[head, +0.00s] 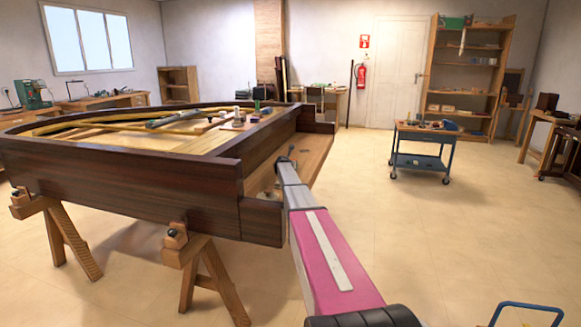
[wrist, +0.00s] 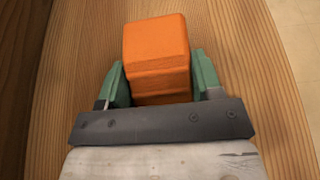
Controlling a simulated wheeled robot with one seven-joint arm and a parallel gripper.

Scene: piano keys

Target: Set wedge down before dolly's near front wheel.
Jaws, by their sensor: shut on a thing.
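An orange block, which looks like the wedge (wrist: 156,50), sits between the green fingers of my gripper (wrist: 158,68) in the wrist view. My gripper is shut on it, above or on a wooden surface (wrist: 60,90); I cannot tell if the block touches it. In the head view my arm reaches to the piano's open wooden ledge (head: 312,158), and the wedge is not discernible there. A blue tubular handle (head: 530,306) shows at the bottom right edge; it may belong to the dolly. Its wheels are out of view.
A large dark piano body (head: 120,170) rests on wooden trestles (head: 205,270) at the left. A blue wheeled cart (head: 420,162) with tools stands at the back right. A tall shelf (head: 465,80) is against the wall. The floor (head: 440,235) at right centre is clear.

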